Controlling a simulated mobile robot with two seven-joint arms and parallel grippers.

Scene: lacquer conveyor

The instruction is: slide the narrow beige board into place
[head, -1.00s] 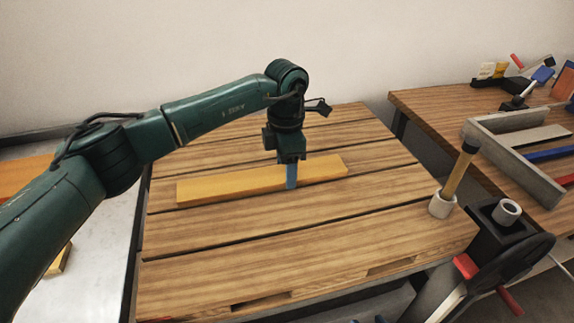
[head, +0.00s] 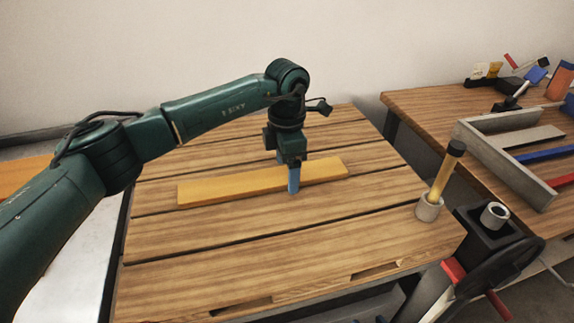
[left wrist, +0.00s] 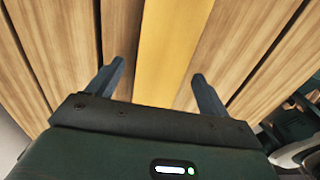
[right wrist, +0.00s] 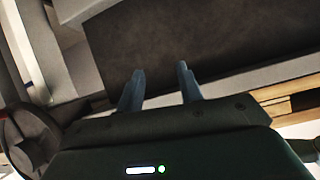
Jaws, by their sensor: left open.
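A narrow yellow-beige board (head: 225,187) lies flat across the slatted wooden table top (head: 300,225). My left gripper (head: 287,170) is over its middle, pointing down. In the left wrist view, the gripper (left wrist: 157,82) is open, with one finger on each side of the board (left wrist: 168,50) and a clear gap to both edges. Another beige strip (head: 534,137) lies in a grey frame (head: 500,160) on the right-hand bench. My right gripper (right wrist: 159,72) shows only in the right wrist view, open and empty before a dark surface.
A dark clamp-like device with red handles (head: 455,271) is beside that corner. Tools lie on the right-hand bench (head: 430,107). The table's front is bare.

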